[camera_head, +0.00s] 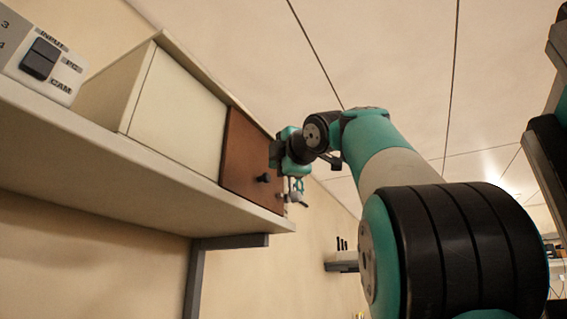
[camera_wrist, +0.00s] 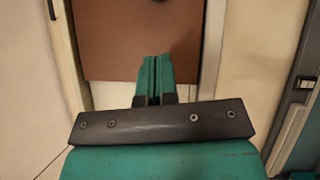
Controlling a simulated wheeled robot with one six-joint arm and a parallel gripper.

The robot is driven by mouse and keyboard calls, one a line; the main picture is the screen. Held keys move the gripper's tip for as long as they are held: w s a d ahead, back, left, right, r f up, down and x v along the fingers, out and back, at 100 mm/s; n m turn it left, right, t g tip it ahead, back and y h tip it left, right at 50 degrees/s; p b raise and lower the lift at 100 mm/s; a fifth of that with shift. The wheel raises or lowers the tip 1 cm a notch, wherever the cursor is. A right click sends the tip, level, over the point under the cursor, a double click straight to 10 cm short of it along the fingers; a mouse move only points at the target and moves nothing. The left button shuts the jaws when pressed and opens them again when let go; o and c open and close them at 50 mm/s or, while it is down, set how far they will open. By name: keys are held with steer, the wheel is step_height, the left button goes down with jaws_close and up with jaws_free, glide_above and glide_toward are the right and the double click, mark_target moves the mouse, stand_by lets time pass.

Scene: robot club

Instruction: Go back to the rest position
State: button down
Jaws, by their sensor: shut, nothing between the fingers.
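My gripper (camera_wrist: 153,80) shows in the wrist view with its two teal fingers pressed together and nothing between them. In the head view my arm reaches up and left, and its wrist end is in front of the shelf near a brown door (camera_head: 247,160). The door's dark knob (camera_head: 263,178) is close to the left of my wrist. In the wrist view the brown door (camera_wrist: 135,40) lies beyond the fingertips. I cannot tell whether the fingers touch anything.
A cream cabinet (camera_head: 178,110) with the brown door stands on a wall shelf (camera_head: 120,165) held by a grey bracket (camera_head: 195,275). A switch box (camera_head: 40,58) marked INPUT, PC and CAM sits at the left. A small dark shelf (camera_head: 342,262) is farther back. Open space lies below the arm.

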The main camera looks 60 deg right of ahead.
steer(key=shift+v, duration=1.4)
